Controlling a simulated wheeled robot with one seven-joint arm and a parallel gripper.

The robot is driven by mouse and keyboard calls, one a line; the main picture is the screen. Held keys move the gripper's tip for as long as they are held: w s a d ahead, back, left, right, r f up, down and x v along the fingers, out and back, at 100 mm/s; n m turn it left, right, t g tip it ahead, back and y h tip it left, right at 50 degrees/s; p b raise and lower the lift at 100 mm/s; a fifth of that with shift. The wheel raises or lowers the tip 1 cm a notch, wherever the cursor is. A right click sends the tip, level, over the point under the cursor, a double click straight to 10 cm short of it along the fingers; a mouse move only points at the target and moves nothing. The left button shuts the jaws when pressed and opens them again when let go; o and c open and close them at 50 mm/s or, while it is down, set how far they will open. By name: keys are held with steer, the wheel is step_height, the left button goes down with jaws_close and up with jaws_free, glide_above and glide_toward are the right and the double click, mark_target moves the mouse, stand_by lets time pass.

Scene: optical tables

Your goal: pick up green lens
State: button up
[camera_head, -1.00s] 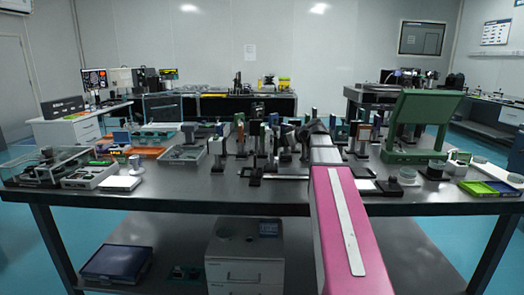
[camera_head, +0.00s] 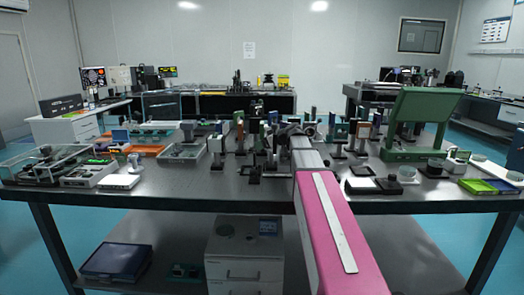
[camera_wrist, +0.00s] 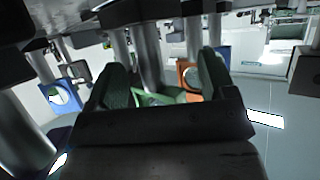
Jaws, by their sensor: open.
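In the wrist view, my gripper (camera_wrist: 163,72) is open, with its two dark ribbed fingers apart. A green-framed piece (camera_wrist: 160,97), which looks like the green lens, shows in the gap between the fingers. It appears farther off than the fingertips, and I cannot tell whether either finger touches it. Its lower part is hidden by the gripper body. In the head view, my arm reaches over the table among the posts, and its end is too small and crowded to make out the fingers or the green lens.
An orange-framed mount (camera_wrist: 188,72) is close by the right finger. A blue-framed mount (camera_wrist: 62,95) stands left of the gripper. Metal posts crowd around. On the table (camera_head: 180,200), a large green case (camera_head: 420,120) stands right of my arm. The table's front strip is mostly bare.

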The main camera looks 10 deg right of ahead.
steer(key=shift+w+a+f, duration=0.1)
steer(key=shift+w+a, duration=0.05)
steer(key=shift+w, duration=0.05)
steer(key=c, duration=1.3)
